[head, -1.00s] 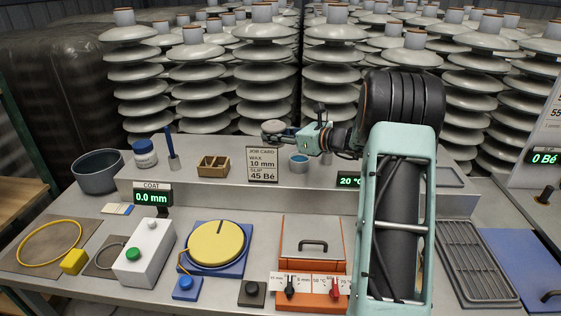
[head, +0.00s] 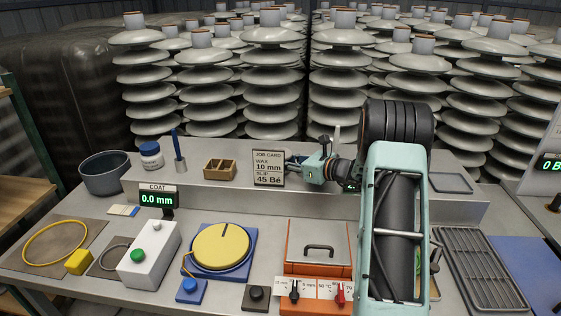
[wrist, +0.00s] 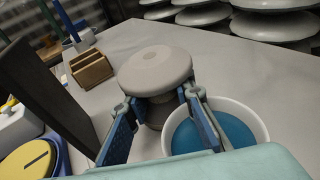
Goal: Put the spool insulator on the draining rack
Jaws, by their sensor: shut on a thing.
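The spool insulator (wrist: 156,70) is a grey piece with a wide rounded cap and a narrower waist, upright in the wrist view. My gripper (wrist: 160,112) is shut on it, with one blue-padded finger on each side below the cap. In the head view my gripper (head: 302,167) is low over the raised back shelf, just right of the job card, which hides the spool. I cannot tell whether the spool's base touches the shelf. The draining rack (head: 482,268) is a grey ribbed tray at the right of the bench, empty where visible.
A white bowl of blue liquid (wrist: 262,128) stands close beside my right finger. The job card (head: 268,167) and a wooden box (head: 220,169) are to the left. An orange-framed unit (head: 318,250) sits in front. A blue mat (head: 530,262) lies right of the rack.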

